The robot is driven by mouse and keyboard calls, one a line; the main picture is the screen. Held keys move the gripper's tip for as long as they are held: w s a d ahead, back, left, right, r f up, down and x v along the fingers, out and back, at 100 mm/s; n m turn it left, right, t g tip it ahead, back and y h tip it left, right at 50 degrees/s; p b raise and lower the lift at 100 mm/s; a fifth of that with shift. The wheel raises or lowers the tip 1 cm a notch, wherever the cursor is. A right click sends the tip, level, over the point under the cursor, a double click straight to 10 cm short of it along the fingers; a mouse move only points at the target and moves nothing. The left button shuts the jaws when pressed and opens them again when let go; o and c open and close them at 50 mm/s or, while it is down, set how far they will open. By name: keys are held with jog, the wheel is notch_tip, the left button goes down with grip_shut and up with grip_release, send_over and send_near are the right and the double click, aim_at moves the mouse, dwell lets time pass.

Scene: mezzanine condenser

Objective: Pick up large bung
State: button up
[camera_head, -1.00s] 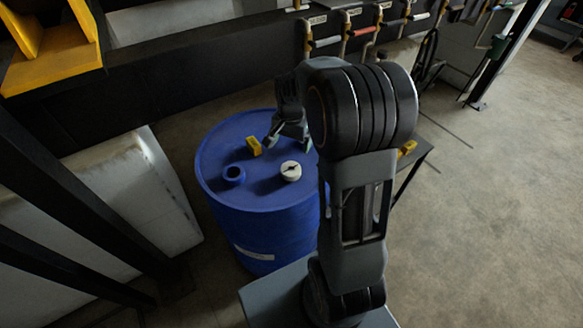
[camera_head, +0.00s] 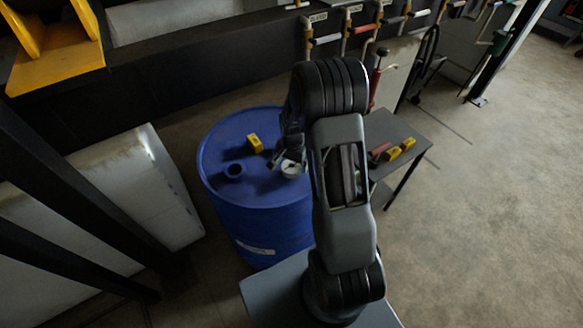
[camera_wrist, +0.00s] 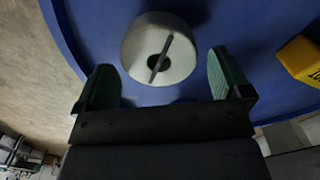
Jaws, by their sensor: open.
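The large bung (camera_head: 291,169) is a white round cap on the blue drum's (camera_head: 225,193) top, near its right side. In the wrist view the bung (camera_wrist: 176,62) has a dark central recess with a bar across it. My gripper (camera_head: 287,158) is over the drum top at the bung and partly covers it in the head view. In the wrist view my gripper (camera_wrist: 164,80) is open, with one green-padded finger on each side of the bung's near edge. No contact between fingers and bung shows.
A yellow block (camera_head: 255,143) and a blue raised opening (camera_head: 234,172) are on the drum top. The yellow block also shows in the wrist view (camera_wrist: 302,60). A grey table (camera_head: 396,135) with red and yellow items stands to the right. Open floor lies beyond it.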

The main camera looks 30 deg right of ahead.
jog(key=shift+f, duration=1.2)
jog(key=c, duration=1)
jog(key=shift+r, duration=0.1)
